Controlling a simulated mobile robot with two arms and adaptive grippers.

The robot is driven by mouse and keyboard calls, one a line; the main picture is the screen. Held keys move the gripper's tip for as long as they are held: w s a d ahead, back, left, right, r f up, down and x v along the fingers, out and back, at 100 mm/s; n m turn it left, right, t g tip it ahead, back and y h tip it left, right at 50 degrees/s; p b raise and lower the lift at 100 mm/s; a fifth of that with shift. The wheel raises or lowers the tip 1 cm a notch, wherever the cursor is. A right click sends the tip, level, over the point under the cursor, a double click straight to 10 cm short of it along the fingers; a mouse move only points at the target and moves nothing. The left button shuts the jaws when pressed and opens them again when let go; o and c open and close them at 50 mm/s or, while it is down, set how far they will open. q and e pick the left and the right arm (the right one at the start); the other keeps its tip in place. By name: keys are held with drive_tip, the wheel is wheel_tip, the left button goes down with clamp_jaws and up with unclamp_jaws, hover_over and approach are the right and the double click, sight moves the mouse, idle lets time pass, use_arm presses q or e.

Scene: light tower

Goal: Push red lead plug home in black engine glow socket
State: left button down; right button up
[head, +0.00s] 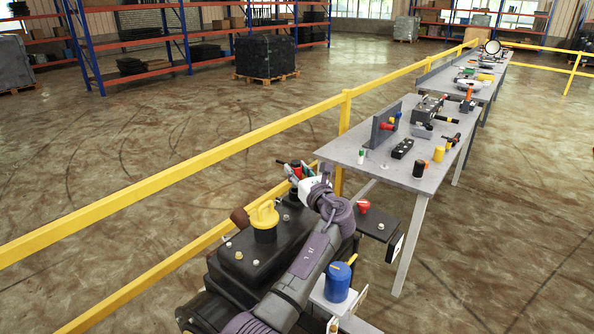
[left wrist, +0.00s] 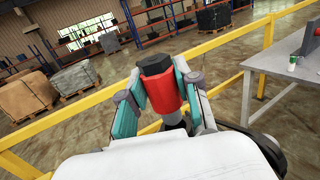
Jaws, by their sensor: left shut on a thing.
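My left gripper (head: 303,178) is over the far end of the black engine (head: 282,238). In the left wrist view the gripper (left wrist: 164,92) is shut on the red lead plug (left wrist: 167,97), a red cylinder with a black top, with one teal finger on each side. The plug shows only as a small red patch (head: 296,171) in the head view, partly covered by the gripper. A dark round part (left wrist: 174,120) shows just below the plug in the wrist view. I cannot tell whether it is the glow socket or how deep the plug sits. My right gripper is not in view.
A yellow cap (head: 264,216) stands on the engine. A red knob (head: 363,206) and a blue cylinder (head: 337,281) stand at its right. A yellow rail (head: 180,198) runs along the left. A grey table (head: 385,180) with several parts stands beyond.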

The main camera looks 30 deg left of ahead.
use_arm(q)
drive_tip(key=shift+f+b, duration=0.9)
drive_tip(key=shift+f, duration=0.75)
drive_tip(key=c, duration=0.7)
unclamp_jaws()
drive_tip(key=shift+c, duration=0.2)
drive_tip(key=shift+r, duration=0.15)
wheel_tip(320, 180, up, 10)
drive_tip(key=shift+f, duration=0.15)
